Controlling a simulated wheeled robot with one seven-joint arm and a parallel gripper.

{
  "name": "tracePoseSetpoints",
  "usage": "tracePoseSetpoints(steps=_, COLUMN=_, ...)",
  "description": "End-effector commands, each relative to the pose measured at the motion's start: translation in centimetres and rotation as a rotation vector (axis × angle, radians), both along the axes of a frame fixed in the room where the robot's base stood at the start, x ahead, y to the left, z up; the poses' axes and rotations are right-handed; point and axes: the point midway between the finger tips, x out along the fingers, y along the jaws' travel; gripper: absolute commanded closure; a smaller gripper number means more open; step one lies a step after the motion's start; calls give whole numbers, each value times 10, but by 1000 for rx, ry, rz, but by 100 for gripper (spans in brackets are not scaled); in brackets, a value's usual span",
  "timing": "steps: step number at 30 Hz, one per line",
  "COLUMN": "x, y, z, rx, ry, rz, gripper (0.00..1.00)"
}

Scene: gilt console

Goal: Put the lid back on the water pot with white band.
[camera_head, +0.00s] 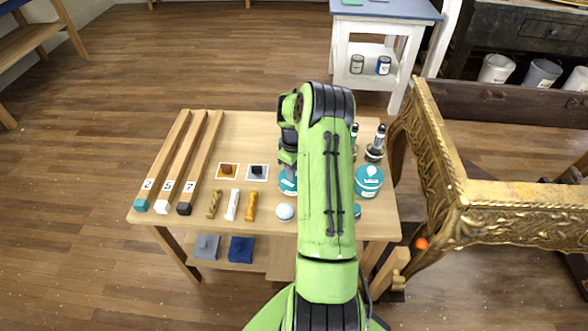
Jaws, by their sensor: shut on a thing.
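My arm runs up the middle of the head view, and my gripper (288,160) points down on its left side. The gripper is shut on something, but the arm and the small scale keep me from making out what. A teal pot (286,184) with a white marking is right below the gripper, partly hidden by the arm. A second teal pot (368,180) with a white drop mark stands right of the arm. A pale round piece (285,211) and a teal round piece (357,211) lie at the front. I cannot tell which pot has the white band.
The wooden table (245,130) also bears three long numbered bars (175,165), several small figurines (232,205), two framed squares (227,171) and dark bottles (376,145). A gilt console (500,200) stands close on the right.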

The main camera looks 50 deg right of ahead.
Motion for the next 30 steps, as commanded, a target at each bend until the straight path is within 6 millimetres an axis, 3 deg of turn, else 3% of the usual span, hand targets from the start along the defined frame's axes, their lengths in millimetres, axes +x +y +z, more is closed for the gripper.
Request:
tracePoseSetpoints(steps=5, x=0, y=0, z=0, rx=0, ry=0, rz=0, gripper=100)
tracePoseSetpoints(steps=6, x=0, y=0, z=0, rx=0, ry=0, rz=0, gripper=71)
tracePoseSetpoints(steps=12, x=0, y=0, z=0, rx=0, ry=0, rz=0, gripper=43)
tracePoseSetpoints(steps=18, x=0, y=0, z=0, rx=0, ry=0, rz=0, gripper=42)
tracePoseSetpoints(steps=23, x=0, y=0, z=0, rx=0, ry=0, rz=0, gripper=18)
tracePoseSetpoints(steps=30, x=0, y=0, z=0, rx=0, ry=0, rz=0, gripper=18)
